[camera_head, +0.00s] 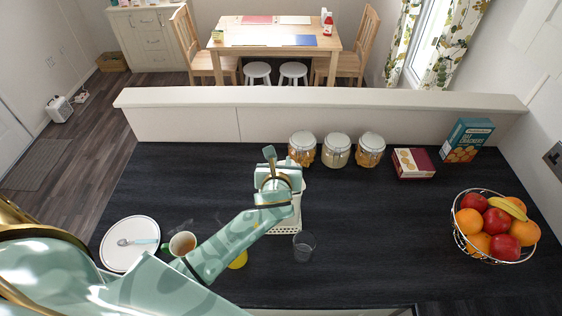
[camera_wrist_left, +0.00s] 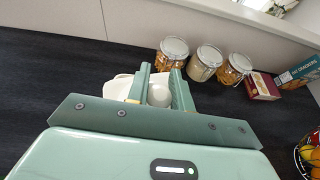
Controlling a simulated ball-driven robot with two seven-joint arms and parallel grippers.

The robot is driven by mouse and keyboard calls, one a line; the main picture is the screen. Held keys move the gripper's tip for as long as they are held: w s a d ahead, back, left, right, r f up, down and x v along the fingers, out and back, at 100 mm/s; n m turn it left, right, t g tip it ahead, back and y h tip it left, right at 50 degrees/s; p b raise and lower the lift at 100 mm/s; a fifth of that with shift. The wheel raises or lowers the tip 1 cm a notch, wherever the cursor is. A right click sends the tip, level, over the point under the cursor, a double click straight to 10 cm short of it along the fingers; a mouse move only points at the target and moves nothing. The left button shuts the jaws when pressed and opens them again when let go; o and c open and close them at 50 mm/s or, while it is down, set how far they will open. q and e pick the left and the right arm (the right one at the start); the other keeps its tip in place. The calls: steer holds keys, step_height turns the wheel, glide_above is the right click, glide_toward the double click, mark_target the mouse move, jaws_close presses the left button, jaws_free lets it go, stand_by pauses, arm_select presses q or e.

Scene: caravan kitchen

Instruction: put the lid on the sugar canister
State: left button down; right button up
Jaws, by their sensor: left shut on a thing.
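My left gripper (camera_head: 276,168) is over the middle of the dark counter, and its fingers (camera_wrist_left: 160,76) show in the left wrist view. It is shut on a rounded white thing (camera_wrist_left: 158,96), which looks like the lid; the gripper mostly hides it in the head view. A white holder with a perforated lower edge (camera_head: 284,227) stands partly hidden below the gripper and arm. I cannot clearly make out an open sugar canister. Three glass jars with pale lids stand at the back; the middle jar (camera_head: 336,154) has pale contents. My right gripper is not in view.
A clear glass (camera_head: 304,246), a mug (camera_head: 182,244) and a plate with a spoon (camera_head: 130,258) stand near the front. A red box (camera_head: 413,163), a teal box (camera_head: 466,140) and a wire fruit bowl (camera_head: 460,238) are at the right. A low ledge (camera_head: 320,99) bounds the back.

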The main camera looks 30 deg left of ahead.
arm_select(q)
steer(key=c, duration=1.5)
jaws_free()
steer(key=shift+s+d+r+p, duration=0.15)
steer(key=shift+s+r+p, duration=0.15)
steer(key=shift+s+p, duration=0.2)
steer(key=p+v, duration=0.3)
steer(key=v, duration=0.1)
steer(key=shift+s+d+r+p, duration=0.15)
steer(key=shift+s+p, duration=0.15)
steer(key=shift+p, duration=0.1)
steer(key=p+v, duration=0.3)
steer(key=v, duration=0.2)
steer(key=shift+s, duration=0.1)
steer(key=shift+d, duration=0.1)
